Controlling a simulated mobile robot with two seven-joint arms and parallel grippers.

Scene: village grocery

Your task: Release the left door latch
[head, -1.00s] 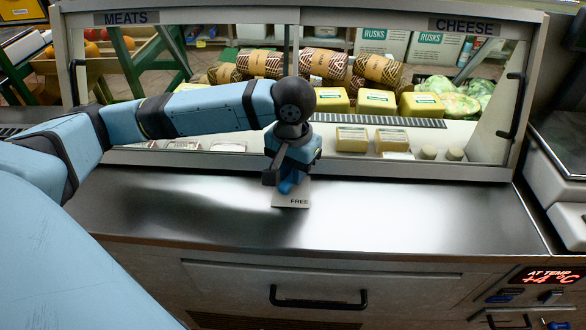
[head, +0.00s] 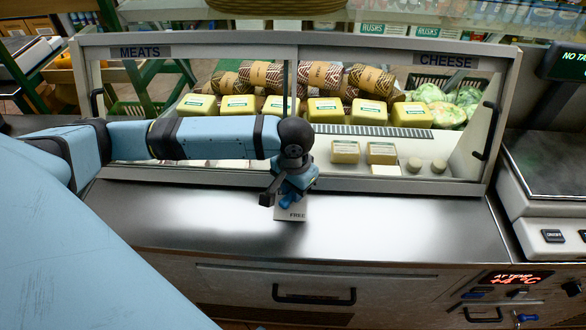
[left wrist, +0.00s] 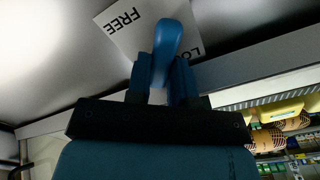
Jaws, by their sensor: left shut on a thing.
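The left door latch is a blue lever (left wrist: 168,40) in the left wrist view, standing over a pale label plate. The plate (left wrist: 125,28) reads FREE, with a second word partly hidden behind the lever. My left gripper (head: 288,200) is shut on the lever, its two fingers on either side of it in the left wrist view (left wrist: 163,80). In the head view the gripper hides most of the lever, and the plate (head: 295,214) shows below it with FREE visible. My right gripper is in neither view.
The glass display case (head: 488,75) stands behind the gripper, marked MEATS and CHEESE, with cheeses and wrapped goods inside. The steel counter (head: 400,225) is clear to the right of the gripper. A drawer handle (head: 315,297) is below, and a scale (head: 550,190) stands at the right.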

